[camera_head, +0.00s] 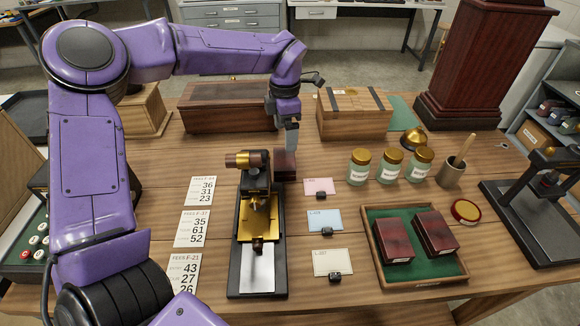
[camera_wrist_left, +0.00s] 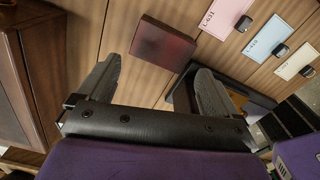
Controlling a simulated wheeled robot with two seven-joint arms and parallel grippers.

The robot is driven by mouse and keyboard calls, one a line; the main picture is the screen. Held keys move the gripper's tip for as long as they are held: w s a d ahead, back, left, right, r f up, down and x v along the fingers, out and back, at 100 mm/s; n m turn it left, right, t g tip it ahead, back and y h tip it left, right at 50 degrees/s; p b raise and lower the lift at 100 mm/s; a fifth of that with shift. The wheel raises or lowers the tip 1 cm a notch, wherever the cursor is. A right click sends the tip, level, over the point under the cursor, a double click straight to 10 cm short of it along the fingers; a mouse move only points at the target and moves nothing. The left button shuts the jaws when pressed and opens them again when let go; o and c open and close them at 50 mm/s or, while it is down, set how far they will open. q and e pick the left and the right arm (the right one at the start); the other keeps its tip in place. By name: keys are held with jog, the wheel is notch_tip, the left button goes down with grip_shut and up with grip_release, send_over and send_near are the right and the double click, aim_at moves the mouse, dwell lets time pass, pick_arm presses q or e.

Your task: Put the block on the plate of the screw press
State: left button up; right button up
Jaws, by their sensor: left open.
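A dark red block (camera_head: 285,166) stands on the wooden table just right of the top of a black-and-brass press (camera_head: 246,216). The block also shows in the left wrist view (camera_wrist_left: 163,43), lying ahead of the fingertips. The press has a brass plate and a pale sheet at its front; I see no block there. My left gripper (camera_head: 291,139) points down above the block, its fingers apart and empty; it also shows in the left wrist view (camera_wrist_left: 158,68). My right gripper is out of view.
A green-lined tray (camera_head: 421,277) holds two more dark red blocks. Several jars (camera_head: 391,165) and a mortar (camera_head: 452,172) stand behind the tray. A second black device (camera_head: 545,222) is at right. Wooden boxes (camera_head: 228,108) stand behind my gripper.

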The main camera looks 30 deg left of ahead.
aim_at(285, 158)
pick_arm(q)
jog(key=n, duration=0.6)
jog(key=shift+w+a+r+n, duration=0.1)
jog(key=shift+w+a+n, duration=0.1)
jog(key=shift+n, duration=0.2)
jog(key=n, duration=0.3)
jog(key=shift+r, duration=0.1)
jog(key=n, duration=0.5)
jog(key=f, duration=0.3)
jog(key=f+p, duration=0.1)
jog(key=f, duration=0.2)
jog(key=s+f+p, duration=0.1)
jog(key=f, duration=0.3)
jog(key=shift+d, duration=0.2)
jog(key=shift+f, duration=0.3)
